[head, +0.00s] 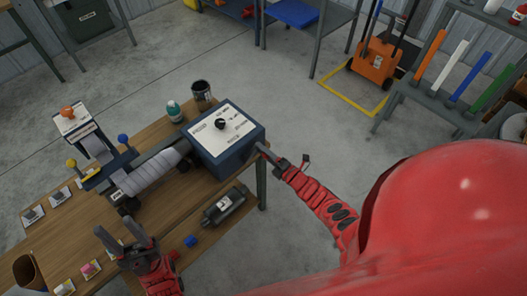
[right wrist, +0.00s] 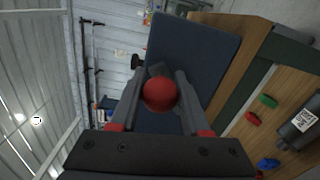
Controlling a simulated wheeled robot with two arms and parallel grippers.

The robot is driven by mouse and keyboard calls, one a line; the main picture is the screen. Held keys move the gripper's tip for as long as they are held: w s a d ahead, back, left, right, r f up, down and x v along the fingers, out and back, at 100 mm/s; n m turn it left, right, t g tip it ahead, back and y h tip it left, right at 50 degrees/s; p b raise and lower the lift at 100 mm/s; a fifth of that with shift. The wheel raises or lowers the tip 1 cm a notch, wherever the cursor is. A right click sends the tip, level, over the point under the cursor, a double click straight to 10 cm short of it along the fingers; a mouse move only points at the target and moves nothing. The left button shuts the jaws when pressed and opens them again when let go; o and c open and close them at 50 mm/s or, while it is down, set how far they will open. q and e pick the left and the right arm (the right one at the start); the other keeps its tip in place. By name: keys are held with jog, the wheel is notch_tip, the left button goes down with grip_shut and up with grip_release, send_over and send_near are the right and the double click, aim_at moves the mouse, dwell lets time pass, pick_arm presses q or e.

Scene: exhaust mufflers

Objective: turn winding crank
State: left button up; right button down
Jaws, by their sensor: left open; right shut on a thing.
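The winding crank's red ball knob (right wrist: 160,95) shows in the right wrist view, with a dark part behind it at the side of the blue box (right wrist: 190,60). My right gripper (right wrist: 163,76) is shut on this knob, one finger on each side. In the head view my right gripper (head: 265,152) is at the right side of the blue box (head: 228,157), and the crank is hidden there. The box has a white top panel with a black dial (head: 220,124). My left gripper (head: 121,229) is open and empty over the front of the bench.
An orange cart (head: 375,62) stands on the floor behind.

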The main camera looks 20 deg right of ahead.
jog(key=shift+f+m+b, duration=0.3)
jog(key=shift+m, duration=0.1)
jog(key=shift+f, duration=0.1)
jog(key=shift+w+d+f+m+b, duration=0.15)
jog(key=shift+f+m+b, duration=0.25)
jog(key=shift+m+b, duration=0.4)
jog(key=shift+w+d+f+m+b, duration=0.1)
jog(key=shift+d+f+m+b, duration=0.25)
jog(key=shift+m+b, duration=0.45)
jog(key=shift+w+d+f+m+b, duration=0.15)
jog(key=shift+f+m+b, duration=0.3)
jog(key=shift+m+b, duration=0.35)
jog(key=shift+s, duration=0.1)
jog(key=c, duration=0.6)
grip_release()
jog(key=shift+o, duration=1)
